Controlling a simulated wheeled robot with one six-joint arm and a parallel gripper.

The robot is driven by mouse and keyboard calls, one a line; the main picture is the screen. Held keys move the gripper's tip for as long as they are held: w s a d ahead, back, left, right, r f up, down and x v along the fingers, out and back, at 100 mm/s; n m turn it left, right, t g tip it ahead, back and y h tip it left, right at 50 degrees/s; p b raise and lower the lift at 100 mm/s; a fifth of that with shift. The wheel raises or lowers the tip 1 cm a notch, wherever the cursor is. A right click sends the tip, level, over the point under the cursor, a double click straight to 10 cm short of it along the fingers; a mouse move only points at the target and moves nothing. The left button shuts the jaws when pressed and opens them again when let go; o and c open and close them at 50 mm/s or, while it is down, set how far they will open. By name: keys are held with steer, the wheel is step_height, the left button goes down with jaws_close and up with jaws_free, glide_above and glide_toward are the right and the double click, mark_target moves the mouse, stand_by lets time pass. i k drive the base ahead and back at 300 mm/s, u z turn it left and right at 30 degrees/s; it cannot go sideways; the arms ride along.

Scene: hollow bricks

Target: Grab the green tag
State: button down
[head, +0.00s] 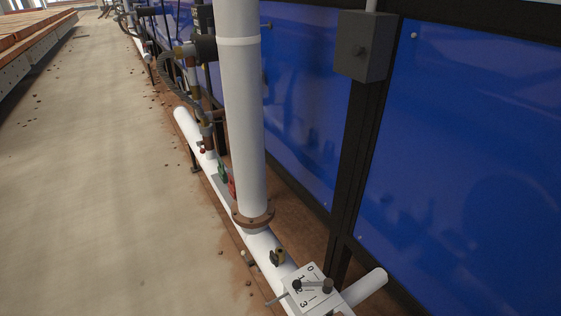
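A small green tag (222,172) shows in the head view, left of the thick white upright pipe, low down by the white pipe along the floor. It is small, and I cannot tell how it is fastened. A red tag (231,186) is just below and right of it, close to the upright pipe. My gripper is not in view.
The white upright pipe (243,120) stands on a brown flange (253,217). A plate numbered 0 to 3 (310,291) with a dark lever is at the bottom. Blue panels (470,150) and a grey box (364,47) flank the right. Concrete floor (95,180) at left is mostly clear.

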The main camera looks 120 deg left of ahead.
mark_target(222, 173)
steer(key=u, duration=4.5)
steer(key=i, duration=1.35)
steer(key=z, duration=0.7)
